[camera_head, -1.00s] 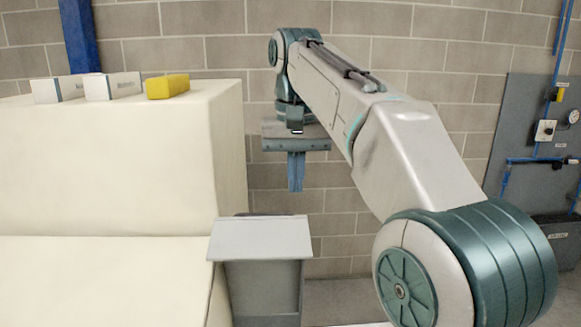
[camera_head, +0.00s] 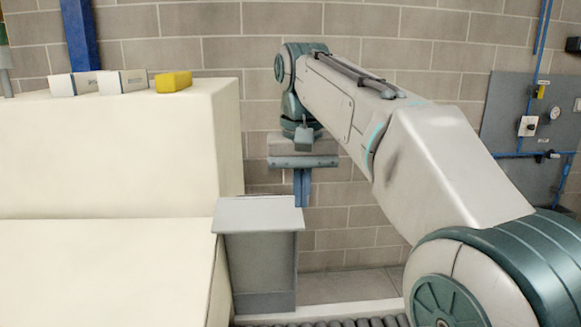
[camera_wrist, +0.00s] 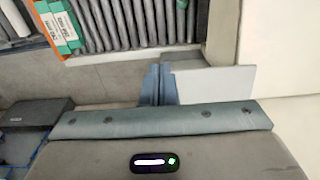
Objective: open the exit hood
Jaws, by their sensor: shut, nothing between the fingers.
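The exit hood (camera_head: 258,250) is a grey box with a lighter, slightly sloping lid (camera_head: 258,214), beside the cream block. The lid lies down on the box. In the wrist view the pale lid panel (camera_wrist: 215,84) shows just right of the fingers. My gripper (camera_head: 301,204) points down with its blue fingers together and empty. The fingertips are at the lid's far right corner in the head view; whether they touch it I cannot tell. The fingers also show in the wrist view (camera_wrist: 158,70).
A large cream stepped block (camera_head: 110,150) stands left of the hood, with white boxes (camera_head: 122,81) and a yellow box (camera_head: 173,81) on top. Conveyor rollers (camera_head: 350,322) run in front. A brick wall stands behind.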

